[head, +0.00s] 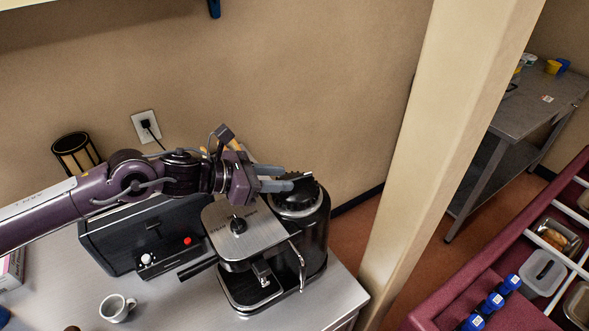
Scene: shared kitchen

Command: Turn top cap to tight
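The coffee machine (312,235) is black and silver and stands on the metal counter. Its round black ribbed top cap (300,197) sits on the tall round section at the right of the machine. My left gripper (288,179) reaches in from the left, level with the cap's upper edge. Its two grey fingers are apart with a gap between them, and their tips are at or just over the cap's left side. Whether they touch the cap I cannot tell. My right gripper is out of view.
A black toaster-like appliance (145,240) stands left of the coffee machine. A white cup (117,308) is on the counter (175,312) in front. A beige pillar (425,130) rises to the right, with a maroon food counter (465,285) beyond.

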